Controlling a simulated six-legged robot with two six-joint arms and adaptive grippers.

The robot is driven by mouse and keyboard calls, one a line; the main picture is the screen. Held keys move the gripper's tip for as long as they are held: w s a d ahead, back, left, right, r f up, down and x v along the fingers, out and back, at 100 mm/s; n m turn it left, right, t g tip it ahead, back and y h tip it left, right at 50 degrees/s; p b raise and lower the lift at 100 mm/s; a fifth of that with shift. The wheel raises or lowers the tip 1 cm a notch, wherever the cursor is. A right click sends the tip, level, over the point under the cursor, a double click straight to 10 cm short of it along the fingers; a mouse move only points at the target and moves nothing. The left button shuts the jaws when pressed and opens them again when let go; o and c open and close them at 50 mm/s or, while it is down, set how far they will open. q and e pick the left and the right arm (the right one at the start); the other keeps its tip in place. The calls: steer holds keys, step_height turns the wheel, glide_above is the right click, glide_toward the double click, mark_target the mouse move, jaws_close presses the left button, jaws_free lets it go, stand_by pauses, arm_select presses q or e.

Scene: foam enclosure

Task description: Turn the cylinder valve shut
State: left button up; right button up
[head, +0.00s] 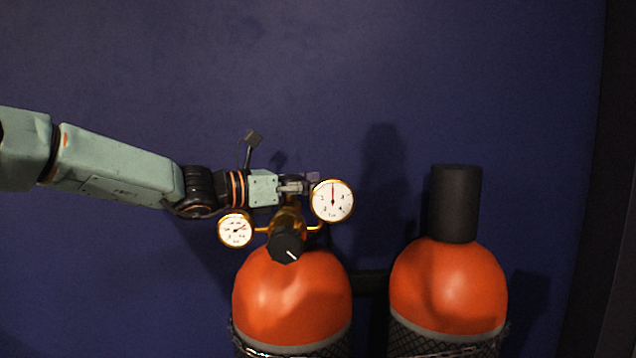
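An orange gas cylinder (291,298) stands upright at the lower middle, with a brass regulator (288,217) on its top. A black knob (286,247) with a white mark faces me on the regulator. A round gauge (332,201) sits at the upper right of the regulator and a smaller gauge (235,229) at the left. My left gripper (300,187) reaches in from the left over the regulator, its fingertips by the right gauge. A small purplish-grey part shows at the fingertips. Whether they grip it is unclear; the valve handle is not clearly visible. My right gripper is out of view.
A second orange cylinder (448,293) with a black cap (455,203) stands to the right. Dark mesh wraps the lower part of both cylinders. A plain dark-blue wall (300,70) is behind them. The space above the cylinders is clear.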

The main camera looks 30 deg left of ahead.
arm_select(q)
steer(key=shift+s+a+r, duration=0.2)
steer(key=shift+s, duration=0.25)
steer(key=shift+c, duration=0.4)
steer(key=shift+s+a+r, duration=0.1)
steer(key=shift+s+a, duration=0.2)
steer(key=shift+s, duration=0.15)
steer(key=c, duration=0.3)
steer(key=shift+w+d+f, duration=0.2)
steer(key=shift+w+d, duration=0.05)
steer(key=shift+w, duration=0.15)
steer(key=c, duration=0.6)
